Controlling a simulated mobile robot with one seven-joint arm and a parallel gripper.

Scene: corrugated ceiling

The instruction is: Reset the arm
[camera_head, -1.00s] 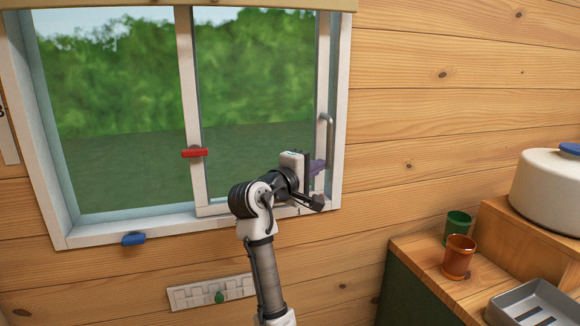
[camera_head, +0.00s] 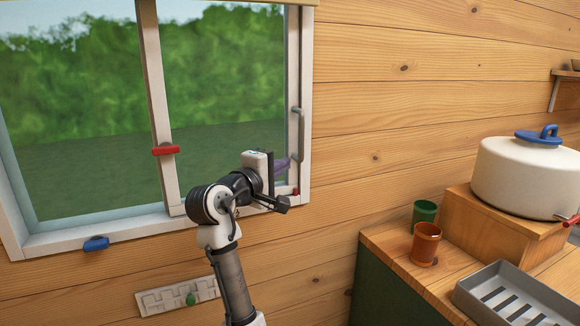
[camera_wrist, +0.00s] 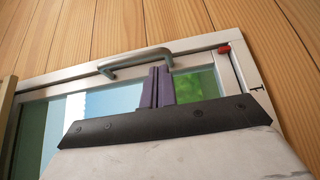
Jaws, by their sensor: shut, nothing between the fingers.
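My gripper (camera_head: 284,163) is in front of the right part of the window, near the lower right of the frame. In the wrist view its two purple-grey fingers (camera_wrist: 157,86) are together with nothing between them. The grey window handle (camera_head: 299,134) is on the right side of the sash, close to the fingertips. It also shows in the wrist view (camera_wrist: 135,59), just beyond the fingers and apart from them as far as I can tell.
A red latch (camera_head: 166,150) sits on the middle window bar and a blue one (camera_head: 96,244) on the sill. A green cup (camera_head: 424,211), an orange cup (camera_head: 426,246), a grey rack (camera_head: 515,297) and a white pot (camera_head: 530,175) stand at the right. The wall between is clear.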

